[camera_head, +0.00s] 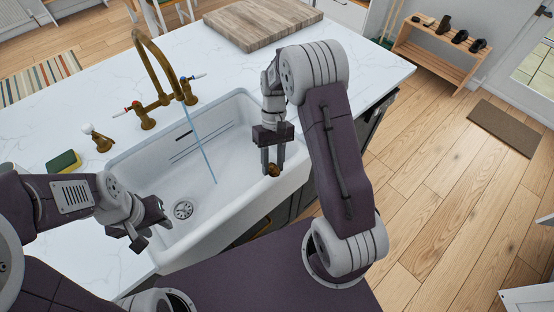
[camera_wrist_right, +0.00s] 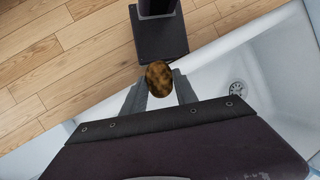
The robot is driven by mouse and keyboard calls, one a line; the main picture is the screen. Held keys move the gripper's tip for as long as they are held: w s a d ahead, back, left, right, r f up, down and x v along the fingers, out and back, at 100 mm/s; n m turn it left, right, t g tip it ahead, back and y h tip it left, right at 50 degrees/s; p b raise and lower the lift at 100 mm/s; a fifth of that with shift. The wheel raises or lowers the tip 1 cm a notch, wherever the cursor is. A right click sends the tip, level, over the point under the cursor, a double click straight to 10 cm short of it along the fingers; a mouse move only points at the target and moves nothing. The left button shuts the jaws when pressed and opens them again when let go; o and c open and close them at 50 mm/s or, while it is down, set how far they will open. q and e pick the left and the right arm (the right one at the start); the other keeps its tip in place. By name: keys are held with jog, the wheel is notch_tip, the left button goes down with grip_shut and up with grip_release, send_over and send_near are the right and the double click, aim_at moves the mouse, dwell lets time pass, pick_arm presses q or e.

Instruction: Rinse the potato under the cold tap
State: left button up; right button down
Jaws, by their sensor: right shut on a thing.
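The brown potato (camera_head: 273,171) is held between the fingertips of my right gripper (camera_head: 272,164), over the right part of the white sink (camera_head: 258,204). The right wrist view also shows the potato (camera_wrist_right: 158,78) between both fingers. The brass tap (camera_head: 152,58) arches over the sink's back edge. It has a red-marked handle (camera_head: 127,110) on the left and a blue-marked handle (camera_head: 197,77) on the right. A thin water stream (camera_head: 203,150) falls into the basin, left of the potato and apart from it. My left gripper (camera_head: 150,232) is open and empty near the sink's left front corner.
A green and yellow sponge (camera_head: 64,162) and a brass dispenser (camera_head: 101,141) stand on the white counter left of the sink. A wooden board (camera_head: 262,22) lies at the back. The drain (camera_head: 183,210) is uncovered. A shoe rack (camera_head: 440,52) stands far right.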

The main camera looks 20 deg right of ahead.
jog(key=w+a+r+m+t+y+p, duration=0.1)
jog(key=a+r+m+t+y+p, duration=0.1)
jog(key=a+r+m+p, duration=0.45)
jog(key=w+a+r+m+t+y+p, duration=0.1)
jog(key=a+r+m+t+p, duration=0.2)
jog(key=r+p, duration=0.6)
jog(key=w+a+f+p, duration=0.1)
jog(key=w+a+f, duration=0.1)
jog(key=w, duration=0.4)
jog(key=w+a+f+p, duration=0.1)
jog(key=w+a+f, duration=0.2)
jog(key=w+a, duration=0.2)
jog(key=shift+w+a+f+g+y+p, duration=0.2)
jog(key=shift+w+g+y+p, duration=0.1)
jog(key=shift+w, duration=0.5)
jog(key=shift+r, duration=0.1)
jog(key=shift+d, duration=0.1)
jog(key=shift+w+d, duration=0.3)
jog(key=shift+d, duration=0.15)
